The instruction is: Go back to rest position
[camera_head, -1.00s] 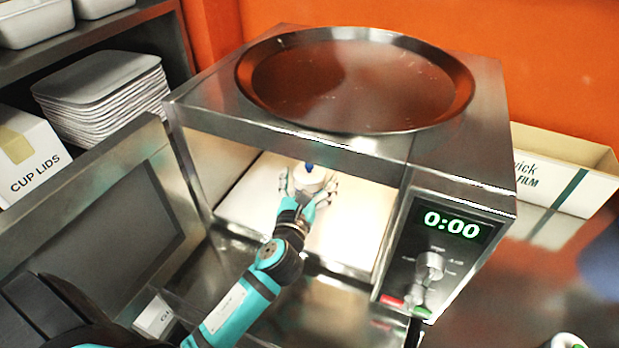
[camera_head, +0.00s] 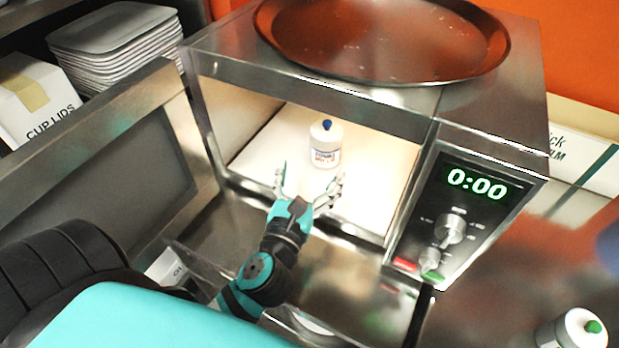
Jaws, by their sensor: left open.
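My left gripper (camera_head: 309,187) is open and empty at the mouth of the microwave (camera_head: 290,75), its fingers spread and pointing inward. A small white bottle with a blue tip (camera_head: 325,147) stands upright inside the microwave on the pale floor, just beyond the fingertips and apart from them. The microwave door (camera_head: 100,180) hangs wide open to the left. My right gripper is not in view.
A large round metal tray (camera_head: 385,40) lies on top of the microwave. The control panel (camera_head: 465,215) reads 0:00. A white bottle with a green cap (camera_head: 575,330) stands on the steel counter at lower right. Stacked trays (camera_head: 115,50) and a cup lids box (camera_head: 35,100) are at left.

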